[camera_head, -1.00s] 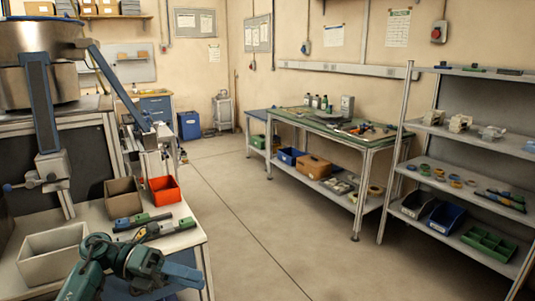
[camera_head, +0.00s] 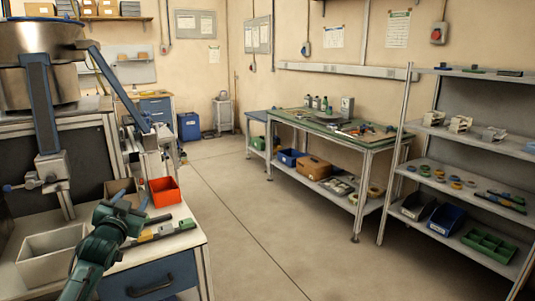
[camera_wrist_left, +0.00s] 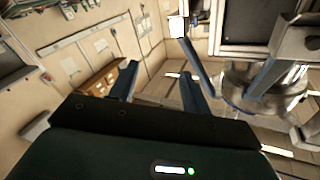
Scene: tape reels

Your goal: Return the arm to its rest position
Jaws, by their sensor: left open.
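My left arm (camera_head: 88,262) comes in from the bottom left in the head view, dark green and bent upward. Its gripper (camera_head: 121,216) is above the near workbench, in front of the brown bin. In the left wrist view the two blue fingers of my left gripper (camera_wrist_left: 160,88) stand apart with nothing between them. That camera looks out over the room, with a tilted view of the wall and the metal bowl machine. My right gripper is in neither view.
The near bench holds a grey bin (camera_head: 50,262), a brown bin (camera_head: 118,186), a red bin (camera_head: 163,191) and coloured parts (camera_head: 165,231). The metal bowl machine (camera_head: 40,60) stands at left. A green-topped table (camera_head: 300,119) and a shelf rack (camera_head: 470,140) stand right. The middle floor is clear.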

